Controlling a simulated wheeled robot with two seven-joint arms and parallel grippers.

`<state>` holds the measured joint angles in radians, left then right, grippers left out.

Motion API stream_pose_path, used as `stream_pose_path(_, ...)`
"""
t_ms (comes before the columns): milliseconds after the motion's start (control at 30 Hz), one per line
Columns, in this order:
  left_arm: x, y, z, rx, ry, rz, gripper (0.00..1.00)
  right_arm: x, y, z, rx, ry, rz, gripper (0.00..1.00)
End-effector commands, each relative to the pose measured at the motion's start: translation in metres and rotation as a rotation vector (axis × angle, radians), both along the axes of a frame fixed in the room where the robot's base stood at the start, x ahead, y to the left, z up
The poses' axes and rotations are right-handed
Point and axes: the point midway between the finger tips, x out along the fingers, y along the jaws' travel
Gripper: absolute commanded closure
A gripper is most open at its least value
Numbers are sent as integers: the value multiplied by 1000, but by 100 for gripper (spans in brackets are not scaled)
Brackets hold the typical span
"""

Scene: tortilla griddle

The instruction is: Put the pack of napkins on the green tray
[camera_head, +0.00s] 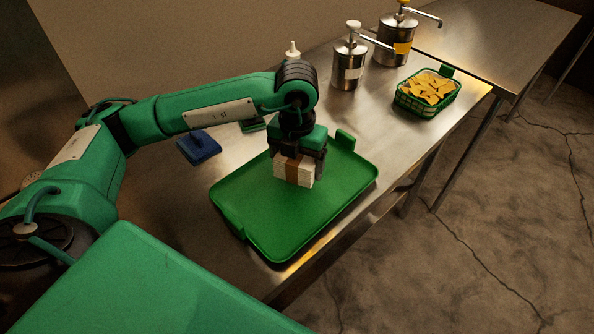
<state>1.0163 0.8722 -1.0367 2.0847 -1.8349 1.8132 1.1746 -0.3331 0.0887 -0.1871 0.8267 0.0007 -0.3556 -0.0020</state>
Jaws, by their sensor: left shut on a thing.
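The pack of napkins (283,173) is a white stack with a brown band around its middle. My left gripper (299,156) points down from above and is shut on the pack. My right gripper is not in view.
A blue object (199,147) lies left of the tray. A white-topped bottle (292,51), two steel pump dispensers (347,72) (391,50) and a green basket of chips (424,105) stand farther back. The table's front edge runs close to the tray's right side.

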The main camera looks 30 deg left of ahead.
Motion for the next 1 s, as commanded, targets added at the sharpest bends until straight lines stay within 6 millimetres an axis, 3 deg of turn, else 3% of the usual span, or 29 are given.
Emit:
stream_pose_path(233, -1, 0, -34, 2, 3, -1, 41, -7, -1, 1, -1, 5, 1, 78)
stream_pose_path(633, 0, 0, -40, 1, 1, -1, 41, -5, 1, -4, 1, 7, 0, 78)
stream_pose_path(667, 0, 0, -38, 1, 1, -1, 13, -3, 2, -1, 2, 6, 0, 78)
stream_pose_path(733, 0, 0, -38, 1, 1, -1, 0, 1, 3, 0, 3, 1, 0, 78)
stream_pose_path(1000, 0, 0, -36, 1, 1, -1, 0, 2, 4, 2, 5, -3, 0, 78)
